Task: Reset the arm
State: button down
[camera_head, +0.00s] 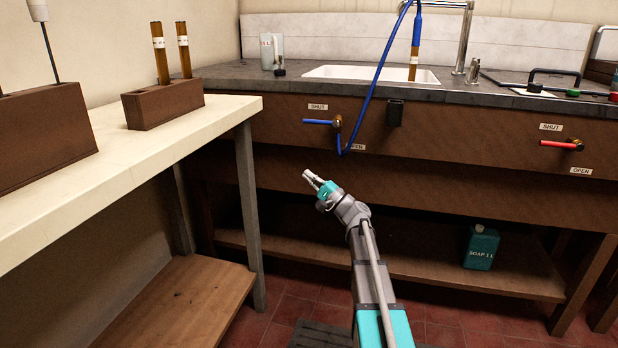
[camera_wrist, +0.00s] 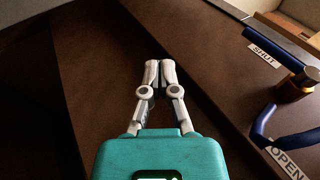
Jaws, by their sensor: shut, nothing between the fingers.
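My gripper (camera_head: 313,178) is at the end of my raised arm, in front of the sink bench and below the blue-handled valve. In the wrist view my gripper (camera_wrist: 160,68) has its two fingers together, with nothing between them. The blue valve handle (camera_head: 318,122) sits on the bench front beside the SHUT label (camera_head: 318,106). An OPEN label (camera_head: 356,147) is below it, partly behind the blue hose. In the wrist view the brass valve (camera_wrist: 297,86) is to the right of the fingers, apart from them.
A blue hose (camera_head: 375,82) hangs in front of the bench. A red valve handle (camera_head: 557,143) is at the right. The cream table (camera_head: 200,118) at the left holds wooden blocks, one with two brown tubes. A soap bottle (camera_head: 481,247) stands on the lower shelf.

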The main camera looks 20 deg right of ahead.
dwell(0.4)
jog(key=s+a+f+n+g+h+p, duration=0.1)
jog(key=s+a+f+n+g+p, duration=0.1)
jog(key=s+a+n+g+p, duration=0.3)
jog(key=s+a+f+g+h+p, duration=0.1)
jog(key=s+a+f+g, duration=0.15)
jog(key=a, duration=0.45)
jog(key=s+a+f+n+g+h+p, duration=0.1)
jog(key=s+a+f+n+g+p, duration=0.15)
jog(key=a+g, duration=0.35)
jog(key=s+d+f+n+g+h+p, duration=0.2)
jog(key=s+n+g+h+p, duration=0.25)
jog(key=s+h+p, duration=1.05)
jog(key=s+r+y+p, duration=0.1)
jog(key=s+r+p, duration=0.1)
jog(key=r+p, duration=1.4)
jog(key=s+r+y+p, duration=0.1)
jog(key=s+r+p, duration=0.1)
jog(key=r+p, duration=1.5)
notch_tip(320, 180, up, 5)
jog(key=shift+f+m, duration=0.1)
jog(key=shift+m, duration=0.3)
